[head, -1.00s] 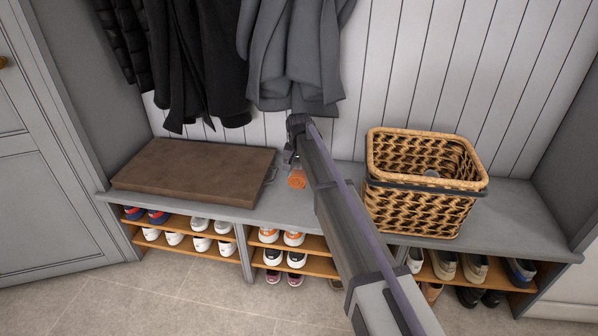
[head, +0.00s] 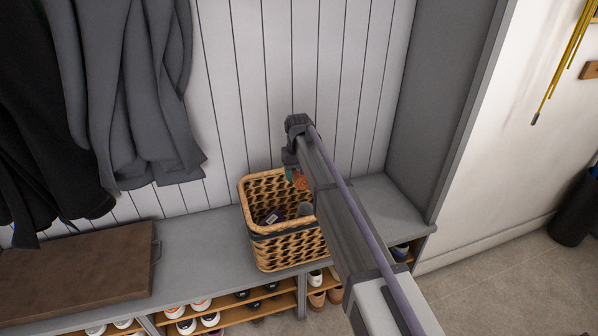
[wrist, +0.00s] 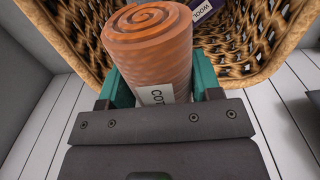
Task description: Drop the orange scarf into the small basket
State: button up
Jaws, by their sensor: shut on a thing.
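The orange scarf (wrist: 150,55) is rolled up, with a white label whose visible letters read "COT". My gripper (wrist: 160,88) is shut on it, with teal fingers on both sides. In the head view a bit of the scarf (head: 299,180) shows below my gripper (head: 291,170), partly hidden by my arm. The wicker basket (head: 290,247) stands on the bench, and the scarf is over its opening, near the back right. The basket's woven wall (wrist: 75,30) also shows around the scarf in the wrist view.
Inside the basket lie a dark purple item (head: 272,217) and a grey item (head: 305,209); a purple labelled item (wrist: 205,8) shows in the wrist view. A brown cushion (head: 75,270) lies on the bench at left. Coats (head: 120,90) hang above. Bench between cushion and basket is clear.

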notch_tip(320, 180, down, 6)
jog(key=b, duration=0.6)
jog(key=shift+a, duration=0.15)
jog(key=o, duration=1.1)
jog(key=shift+c, duration=0.2)
notch_tip(320, 180, up, 11)
jog(key=p, duration=1.1)
jog(key=shift+r, duration=0.1)
jog(key=shift+f, duration=0.2)
